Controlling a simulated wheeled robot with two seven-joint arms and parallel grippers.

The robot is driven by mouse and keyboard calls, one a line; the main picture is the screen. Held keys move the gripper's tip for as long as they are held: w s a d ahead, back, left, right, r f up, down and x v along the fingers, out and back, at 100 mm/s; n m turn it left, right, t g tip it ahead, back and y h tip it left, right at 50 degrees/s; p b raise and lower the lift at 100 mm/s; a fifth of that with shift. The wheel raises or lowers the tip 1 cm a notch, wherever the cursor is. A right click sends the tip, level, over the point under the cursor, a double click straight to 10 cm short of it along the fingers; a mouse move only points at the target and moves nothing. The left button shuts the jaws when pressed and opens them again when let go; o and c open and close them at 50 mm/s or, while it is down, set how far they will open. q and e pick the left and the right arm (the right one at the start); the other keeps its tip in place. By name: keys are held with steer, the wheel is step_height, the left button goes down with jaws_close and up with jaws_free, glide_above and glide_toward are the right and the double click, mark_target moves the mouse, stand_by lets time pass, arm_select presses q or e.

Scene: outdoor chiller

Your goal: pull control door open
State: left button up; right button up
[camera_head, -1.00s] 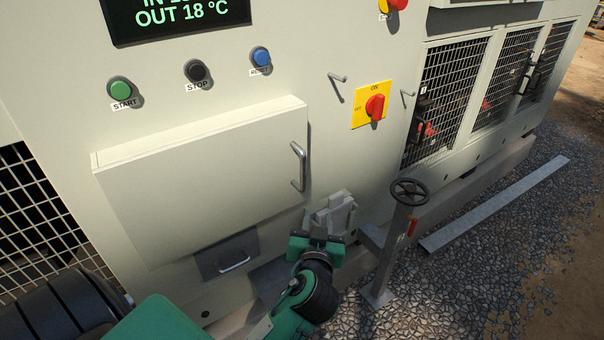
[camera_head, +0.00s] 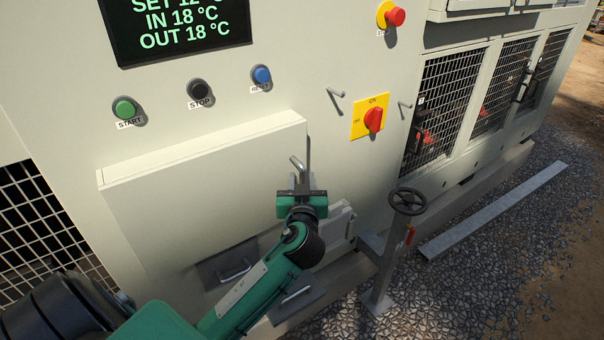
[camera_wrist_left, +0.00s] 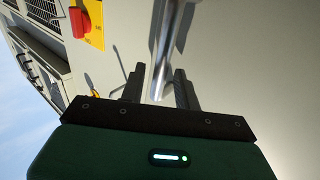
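The control door (camera_head: 180,195) is a wide cream panel standing out from the chiller's front, under the start, stop and reset buttons. It looks closed. Its silver bar handle (camera_head: 298,164) is at the door's right edge, its lower part hidden by my gripper. My left gripper (camera_head: 302,182) is at this handle. In the left wrist view the handle bar (camera_wrist_left: 165,50) runs between the two dark fingers (camera_wrist_left: 159,88), which stand apart with a gap on each side. My right gripper is not in view.
A red rotary switch (camera_head: 374,119) on a yellow plate and small hooks are right of the door. A black handwheel on a post (camera_head: 408,201) stands at the lower right. Below the door are a small drawer-like handle (camera_head: 234,271) and a light box (camera_head: 341,222). Gravel lies to the right.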

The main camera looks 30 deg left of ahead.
arm_select(q)
steer(key=shift+w+a, duration=0.4)
steer(key=shift+w, duration=0.15)
jaws_close()
steer(key=shift+d+f, duration=0.1)
steer(key=shift+d, duration=0.05)
